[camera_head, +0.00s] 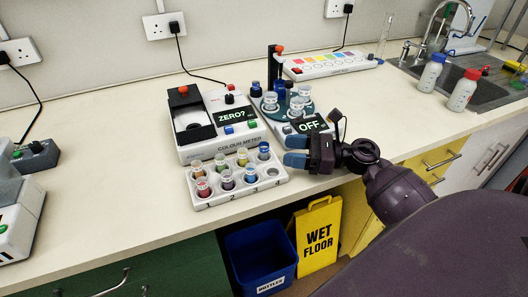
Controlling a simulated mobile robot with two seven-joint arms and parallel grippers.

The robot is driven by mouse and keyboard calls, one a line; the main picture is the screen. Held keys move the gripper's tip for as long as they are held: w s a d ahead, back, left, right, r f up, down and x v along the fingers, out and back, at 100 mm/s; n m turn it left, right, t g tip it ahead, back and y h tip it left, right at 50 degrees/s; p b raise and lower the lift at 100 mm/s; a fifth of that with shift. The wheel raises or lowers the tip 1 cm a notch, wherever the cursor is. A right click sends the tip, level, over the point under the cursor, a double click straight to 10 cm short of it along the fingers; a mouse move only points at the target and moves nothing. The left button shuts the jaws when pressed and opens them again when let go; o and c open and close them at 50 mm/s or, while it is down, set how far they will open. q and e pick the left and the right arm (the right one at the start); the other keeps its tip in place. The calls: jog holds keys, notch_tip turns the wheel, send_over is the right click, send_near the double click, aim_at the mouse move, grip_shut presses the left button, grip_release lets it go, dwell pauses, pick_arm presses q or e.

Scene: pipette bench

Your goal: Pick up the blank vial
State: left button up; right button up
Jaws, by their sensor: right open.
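A white vial rack (240,192) numbered 1 to 4 stands near the front edge of the bench. It holds several small capped vials with coloured caps or contents, such as a red one (203,188) at place 1 and a blue-capped one (264,151) at the back right. The front place by number 4 looks empty. I cannot tell which vial is the blank. My right gripper (289,151) is open with blue fingertips pointing left, just right of the rack's back right corner. Nothing shows between its fingers. My left gripper is not in view.
The colour meter (241,140) showing "ZERO?" stands behind the rack. A turntable device (272,108) showing "OFF" with several clear vessels stands behind my right gripper. Bottles (431,73) stand by the sink at right.

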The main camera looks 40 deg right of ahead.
jog(key=shift+w+a+r, duration=0.1)
jog(key=shift+w+a, duration=0.25)
jog(key=shift+w, duration=0.05)
jog(key=x, duration=0.4)
jog(key=shift+w+d+r+p, duration=0.1)
jog(key=shift+w+r+p, duration=0.15)
jog(key=shift+p, duration=0.15)
jog(key=shift+w, duration=0.1)
jog(key=shift+a, duration=0.2)
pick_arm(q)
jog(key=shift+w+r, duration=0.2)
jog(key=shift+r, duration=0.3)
pick_arm(e)
jog(key=c, duration=1)
jog(key=shift+r, duration=0.55)
pick_arm(q)
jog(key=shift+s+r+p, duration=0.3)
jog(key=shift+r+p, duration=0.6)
jog(key=shift+p, duration=0.5)
pick_arm(e)
notch_tip(320, 180, up, 19)
